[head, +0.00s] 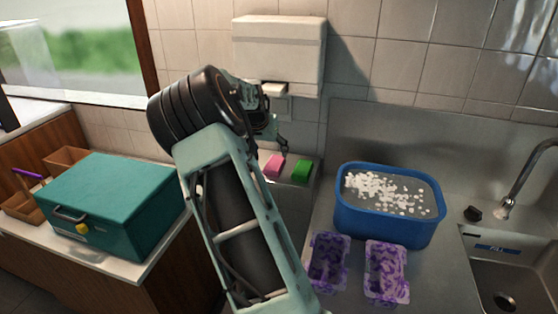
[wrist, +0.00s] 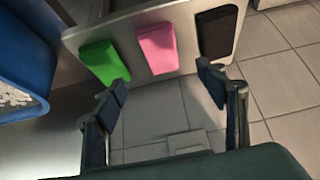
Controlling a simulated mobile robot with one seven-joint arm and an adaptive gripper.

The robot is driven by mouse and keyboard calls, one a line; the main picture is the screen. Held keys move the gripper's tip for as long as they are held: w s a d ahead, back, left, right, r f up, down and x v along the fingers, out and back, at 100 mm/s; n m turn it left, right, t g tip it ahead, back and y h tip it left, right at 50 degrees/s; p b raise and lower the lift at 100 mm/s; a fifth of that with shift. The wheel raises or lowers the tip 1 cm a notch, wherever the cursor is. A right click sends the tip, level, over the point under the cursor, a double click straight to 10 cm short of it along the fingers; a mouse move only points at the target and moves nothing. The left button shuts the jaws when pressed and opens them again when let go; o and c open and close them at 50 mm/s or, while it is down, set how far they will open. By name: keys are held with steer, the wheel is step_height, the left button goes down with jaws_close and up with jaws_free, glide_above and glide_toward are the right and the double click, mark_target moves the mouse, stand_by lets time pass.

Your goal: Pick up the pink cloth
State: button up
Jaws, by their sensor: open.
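My gripper (wrist: 163,85) is open and empty. Its fingertips are apart, below the pink cloth in the wrist picture, with no visible contact. In the head view my gripper (head: 281,145) is near the pink cloth and my arm hides part of the area.
A blue tub (head: 388,232) with white pieces stands right of the ledge. Two purple patterned trays (head: 328,262) (head: 386,272) sit before it. A white dispenser (head: 279,50) hangs above on the tiled wall. A teal box (head: 110,200) is at left; a sink (head: 525,275) is at right.

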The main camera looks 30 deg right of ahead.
mark_target(274, 163)
steer(key=shift+p+x, duration=1.2)
steer(key=shift+x, duration=4.05)
steer(key=shift+a+f, duration=0.1)
steer(key=shift+a, duration=0.05)
steer(key=c, duration=1.2)
